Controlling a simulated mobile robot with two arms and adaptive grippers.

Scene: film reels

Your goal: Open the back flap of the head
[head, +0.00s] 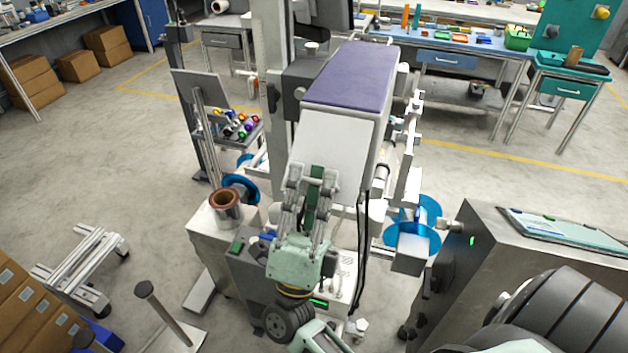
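The head is the boxy unit with a purple top (350,75) on the machine in the middle of the head view. Its near face is a pale grey-white panel (333,150), which looks like the back flap and appears closed. My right gripper (313,178) is in front of the panel's lower part, fingers pointing up and away. Its two fingers stand apart. A dark green strip (316,200) shows between them; whether they touch it I cannot tell. The gripper hides the panel's lower edge. My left gripper is not in view.
A grey cabinet (470,270) with a green light stands to the right. Blue reels (412,225) flank the machine. A copper-rimmed cup (225,200) stands on a box at left. Cardboard boxes (35,315) are stacked at lower left. Open floor lies farther left.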

